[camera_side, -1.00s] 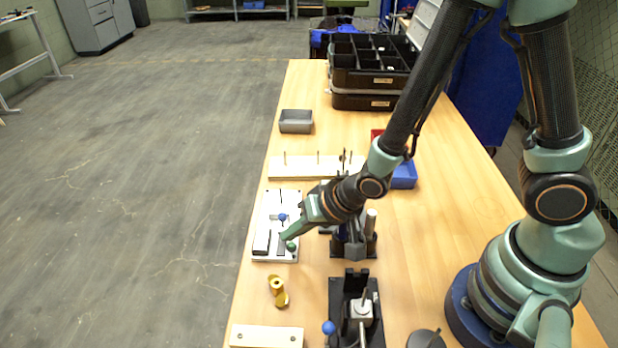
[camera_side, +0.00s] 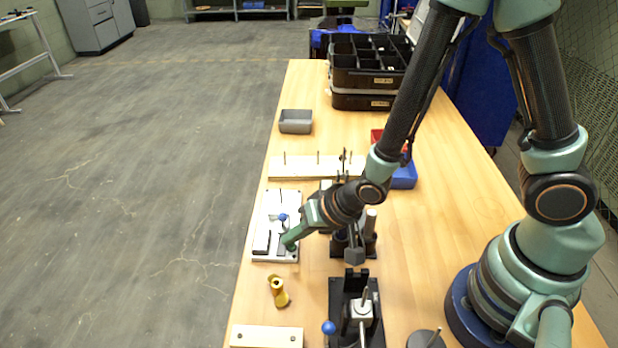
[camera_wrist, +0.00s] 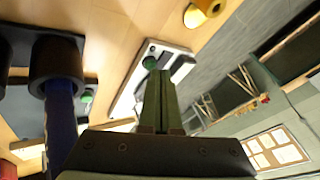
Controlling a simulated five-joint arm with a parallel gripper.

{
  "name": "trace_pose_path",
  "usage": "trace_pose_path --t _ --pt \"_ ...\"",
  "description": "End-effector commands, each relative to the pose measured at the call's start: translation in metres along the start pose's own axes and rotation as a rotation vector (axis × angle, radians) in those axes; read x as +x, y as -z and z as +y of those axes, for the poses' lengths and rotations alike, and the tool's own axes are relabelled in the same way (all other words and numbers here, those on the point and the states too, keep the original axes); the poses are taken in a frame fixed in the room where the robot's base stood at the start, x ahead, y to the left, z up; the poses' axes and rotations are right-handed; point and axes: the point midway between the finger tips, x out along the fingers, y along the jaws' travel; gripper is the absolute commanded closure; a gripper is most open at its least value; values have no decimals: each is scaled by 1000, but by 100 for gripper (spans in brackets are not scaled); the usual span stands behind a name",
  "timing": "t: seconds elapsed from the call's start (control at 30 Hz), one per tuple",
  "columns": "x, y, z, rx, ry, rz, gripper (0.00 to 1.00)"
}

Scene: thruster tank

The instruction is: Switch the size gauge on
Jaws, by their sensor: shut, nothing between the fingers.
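A pale plate fixture (camera_side: 262,258), probably the size gauge, lies on the left part of the bench with a dark block on it; it also shows in the wrist view (camera_wrist: 124,104). A green knob (camera_wrist: 150,62) on its near end shows just beyond my fingertips in the wrist view. A blue ball (camera_side: 282,217) stands at the plate's middle. My gripper (camera_side: 290,243) is shut and empty, tilted down over the near right part of the plate. It hides most of the green knob in the side view. I cannot tell whether the tips touch the knob.
A gold part (camera_side: 278,291) lies in front of the plate. Dark fixtures (camera_side: 357,310) stand to the right, close to my arm. A peg board (camera_side: 300,168) and a grey tray (camera_side: 296,121) are behind. The bench's left edge is close to the plate.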

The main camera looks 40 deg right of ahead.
Motion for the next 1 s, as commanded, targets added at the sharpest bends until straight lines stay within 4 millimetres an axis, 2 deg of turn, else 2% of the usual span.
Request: trace_pose_path --t 0.27,1.0 --pt "0 0 0 0 1 1 100" --pt "-16 9 -10 0 3 2 100"
